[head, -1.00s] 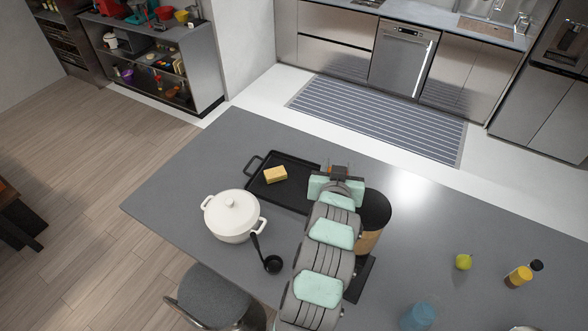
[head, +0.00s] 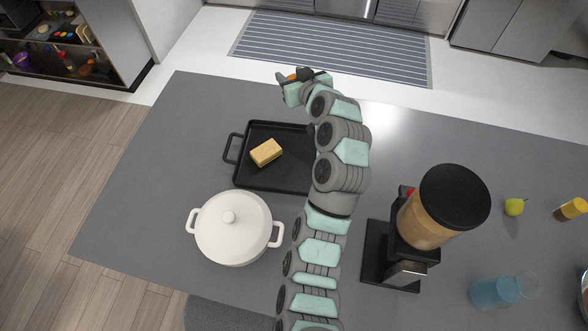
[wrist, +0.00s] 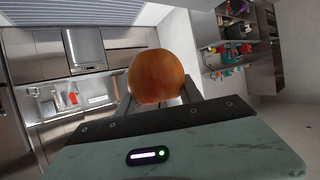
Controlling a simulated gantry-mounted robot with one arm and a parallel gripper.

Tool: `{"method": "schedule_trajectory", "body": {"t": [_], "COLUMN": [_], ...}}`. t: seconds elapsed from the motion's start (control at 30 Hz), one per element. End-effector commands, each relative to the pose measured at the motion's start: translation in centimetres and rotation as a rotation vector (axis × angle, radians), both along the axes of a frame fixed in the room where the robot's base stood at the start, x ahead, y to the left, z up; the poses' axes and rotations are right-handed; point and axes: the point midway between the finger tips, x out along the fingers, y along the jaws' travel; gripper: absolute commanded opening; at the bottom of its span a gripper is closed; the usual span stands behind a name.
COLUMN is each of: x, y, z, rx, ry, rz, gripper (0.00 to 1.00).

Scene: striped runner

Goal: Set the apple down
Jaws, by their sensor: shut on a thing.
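In the wrist view, a red-orange apple (wrist: 156,76) sits between the two fingers of my gripper (wrist: 158,98), which is shut on it. In the head view, my gripper (head: 300,75) is beyond the tray's far side, near the counter's far edge. Only a small orange patch of the apple (head: 292,76) shows there, mostly hidden by the gripper. I cannot tell how high the apple is above the counter.
A black tray (head: 285,178) holds a yellow sponge-like block (head: 266,152). A white lidded pot (head: 232,240) stands in front of it. A coffee grinder (head: 428,215), a blue pitcher (head: 494,292), a green pear (head: 514,206) and a yellow bottle (head: 571,209) are to the right.

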Motion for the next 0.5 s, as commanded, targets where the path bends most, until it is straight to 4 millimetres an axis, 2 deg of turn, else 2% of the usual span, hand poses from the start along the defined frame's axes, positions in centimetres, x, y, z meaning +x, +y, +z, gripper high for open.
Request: {"method": "schedule_trajectory", "body": {"t": [0.03, 0.2, 0.37, 0.5], "x": [0.7, 1.9, 2.3, 2.4], "y": [-0.5, -0.9, -1.5, -1.8], "z": [-3.2, -6.8, -8.4, -8.8], "rx": [0.0, 0.0, -0.001, -0.001], "ry": [0.0, 0.001, -0.001, -0.002], "rz": [0.035, 0.149, 0.215, 0.239], "gripper": [0.0, 0.0, 0.0, 0.0]}}
